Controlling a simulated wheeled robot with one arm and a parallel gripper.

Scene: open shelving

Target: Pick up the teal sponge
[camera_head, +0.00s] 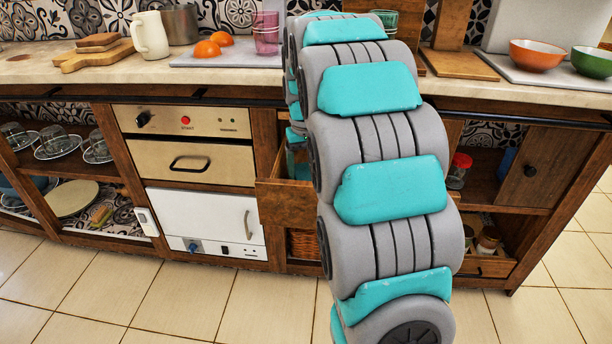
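I cannot make out the teal sponge for certain. My own grey and teal arm fills the middle of the view and covers much of the cabinet behind it. A wooden drawer (287,204) stands pulled out just left of my arm, and its inside is mostly hidden. Bluish-teal patches show at the drawer's opening, but I cannot tell whether they belong to my arm or to something in the drawer. My gripper is not visible; the far end of my arm is hidden behind its nearer links.
The counter (215,77) holds a white pitcher (150,36), orange halves, a pink glass (266,34), an orange bowl (537,55) and a green bowl (592,62). Open shelves at left hold glasses and plates. A white appliance (206,222) sits below the oven front (187,161). The tiled floor in front is clear.

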